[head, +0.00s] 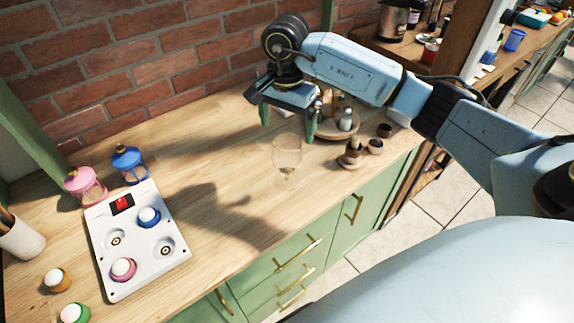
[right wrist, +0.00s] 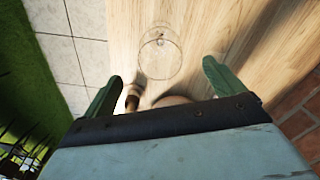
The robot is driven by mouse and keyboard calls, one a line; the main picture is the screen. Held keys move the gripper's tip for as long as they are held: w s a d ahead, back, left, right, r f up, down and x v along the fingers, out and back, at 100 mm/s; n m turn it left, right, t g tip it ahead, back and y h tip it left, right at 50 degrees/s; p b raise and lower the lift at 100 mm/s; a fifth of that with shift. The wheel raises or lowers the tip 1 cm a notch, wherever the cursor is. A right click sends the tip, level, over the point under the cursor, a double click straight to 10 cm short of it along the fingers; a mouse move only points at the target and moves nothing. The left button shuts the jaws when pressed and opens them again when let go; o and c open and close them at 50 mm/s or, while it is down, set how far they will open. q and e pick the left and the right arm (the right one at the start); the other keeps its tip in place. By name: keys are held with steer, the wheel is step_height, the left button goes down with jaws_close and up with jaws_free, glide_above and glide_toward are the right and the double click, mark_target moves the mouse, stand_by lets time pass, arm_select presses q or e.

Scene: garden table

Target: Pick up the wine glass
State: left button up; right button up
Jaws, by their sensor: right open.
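The wine glass (head: 287,152) is clear and stands upright on the wooden counter near its front edge. It also shows in the right wrist view (right wrist: 160,53), ahead of the fingers and roughly between them. My right gripper (head: 288,120) is open and empty, its green fingers pointing down above and behind the glass in the head view. In the right wrist view both fingertips (right wrist: 160,72) are spread wide. I cannot see contact with the glass. My left gripper is not in view.
A round wooden tray (head: 338,130) with shakers stands right of the glass, with small brown cups (head: 375,146) beside it. A white panel (head: 137,240) with coloured knobs lies at left, near pink (head: 85,184) and blue (head: 129,164) lanterns. A brick wall (head: 150,60) is behind.

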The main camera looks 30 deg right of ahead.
mark_target(287, 149)
step_height(287, 149, down, 8)
steer(key=shift+d+f+p, duration=0.1)
steer(key=shift+f+p, duration=0.1)
steer(key=shift+p, duration=0.2)
steer(key=c, duration=1.4)
steer(key=shift+r, duration=0.1)
